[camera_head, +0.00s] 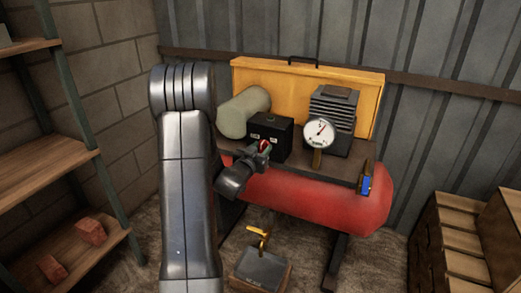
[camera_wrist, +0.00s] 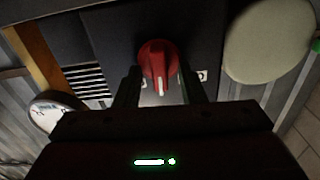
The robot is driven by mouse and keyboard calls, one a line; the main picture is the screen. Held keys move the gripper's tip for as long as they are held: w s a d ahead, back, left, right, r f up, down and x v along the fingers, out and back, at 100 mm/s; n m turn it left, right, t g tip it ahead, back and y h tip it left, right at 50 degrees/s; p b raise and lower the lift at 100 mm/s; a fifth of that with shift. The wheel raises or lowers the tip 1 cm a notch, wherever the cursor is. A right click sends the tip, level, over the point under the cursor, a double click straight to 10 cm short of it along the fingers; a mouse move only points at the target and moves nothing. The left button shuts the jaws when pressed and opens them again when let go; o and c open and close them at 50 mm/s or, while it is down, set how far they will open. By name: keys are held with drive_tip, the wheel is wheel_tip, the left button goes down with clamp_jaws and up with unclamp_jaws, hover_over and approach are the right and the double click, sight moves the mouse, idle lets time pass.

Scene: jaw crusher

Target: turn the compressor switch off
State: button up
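The compressor has a red tank (camera_head: 315,200) under a dark top plate. A black switch box (camera_head: 272,128) stands on the plate, with a red rotary knob (camera_head: 264,145) on its front. In the wrist view the red knob (camera_wrist: 158,58) has a white pointer line aimed toward the bottom of the picture, with small white labels on either side. My gripper (camera_head: 262,152) is at the box front. In the wrist view its fingers (camera_wrist: 160,82) are spread apart, with the knob at and between their tips. Whether they touch it is unclear.
A pressure gauge (camera_head: 319,133) and a finned motor block (camera_head: 333,118) stand right of the box; a pale cylinder (camera_head: 243,112) is left. A yellow panel (camera_head: 305,85) rises behind. Shelves (camera_head: 60,165) stand left, wooden drawers (camera_head: 462,240) right, and a box with a brass tap (camera_head: 263,242) below.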

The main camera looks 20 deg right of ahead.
clamp_jaws()
drive_tip(key=shift+n, duration=0.4)
drive_tip(key=n, duration=0.4)
drive_tip(key=shift+w+a+p, duration=0.1)
drive_tip(key=shift+w+p, duration=0.1)
drive_tip(key=shift+p, duration=0.2)
drive_tip(key=shift+a+f+n+p, duration=0.1)
drive_tip(key=shift+n+p, duration=0.4)
drive_tip(key=shift+n, duration=1.7)
drive_tip(key=shift+w+n, duration=0.1)
drive_tip(key=shift+n, duration=0.2)
unclamp_jaws()
